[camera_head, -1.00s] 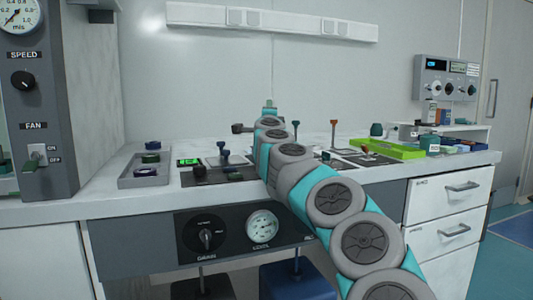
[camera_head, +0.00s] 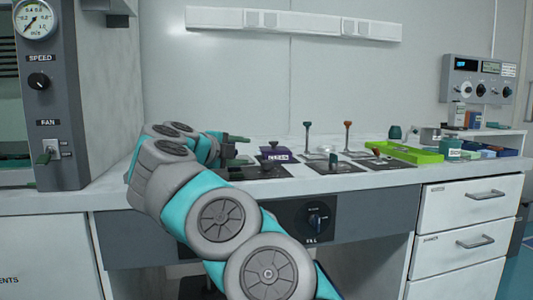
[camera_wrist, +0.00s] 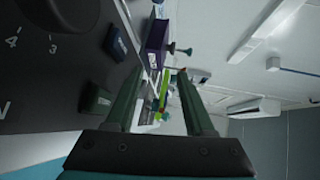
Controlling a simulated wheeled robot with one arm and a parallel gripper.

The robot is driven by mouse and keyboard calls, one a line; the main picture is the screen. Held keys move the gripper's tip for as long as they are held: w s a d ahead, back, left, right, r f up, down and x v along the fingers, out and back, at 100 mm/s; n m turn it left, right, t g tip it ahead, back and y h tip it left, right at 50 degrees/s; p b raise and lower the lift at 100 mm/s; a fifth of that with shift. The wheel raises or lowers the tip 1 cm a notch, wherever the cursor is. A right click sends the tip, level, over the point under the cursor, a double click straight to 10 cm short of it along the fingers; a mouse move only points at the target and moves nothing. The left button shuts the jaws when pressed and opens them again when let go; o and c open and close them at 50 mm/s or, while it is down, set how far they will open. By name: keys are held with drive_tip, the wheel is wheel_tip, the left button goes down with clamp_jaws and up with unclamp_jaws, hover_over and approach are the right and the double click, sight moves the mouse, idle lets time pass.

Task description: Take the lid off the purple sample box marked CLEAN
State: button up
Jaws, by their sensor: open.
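A purple box (camera_head: 276,155) with a white label and a dark knob on top stands on the bench in the head view. The label's lettering is too small to read surely. The box also shows in the wrist view (camera_wrist: 156,37), ahead of the fingers, with its dark knob (camera_wrist: 180,49) pointing to the right. My gripper (camera_head: 240,149) is just left of the box in the head view, apart from it. In the wrist view my gripper (camera_wrist: 160,80) has its two dark green fingers spread, with nothing held between them.
Two upright pins, one blue (camera_head: 308,137) and one orange-topped (camera_head: 347,136), stand behind and right of the box. A lime-green tray (camera_head: 412,152) lies farther right. A dark panel with numbers (camera_wrist: 60,70) is close on the left in the wrist view.

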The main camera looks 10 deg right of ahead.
sight(265, 152)
drive_tip(key=x, duration=0.4)
drive_tip(key=shift+d, duration=0.1)
drive_tip(key=shift+w+d+p, duration=0.4)
drive_tip(key=shift+w+p, duration=0.15)
drive_tip(key=shift+p, duration=0.05)
drive_tip(key=shift+w+d+p, duration=0.45)
drive_tip(key=shift+d, duration=0.15)
drive_tip(key=shift+p+x, duration=0.85)
drive_tip(key=shift+x, duration=0.1)
drive_tip(key=shift+w+d+f, duration=0.2)
drive_tip(key=shift+w+f, duration=0.1)
drive_tip(key=shift+f, duration=0.05)
clamp_jaws()
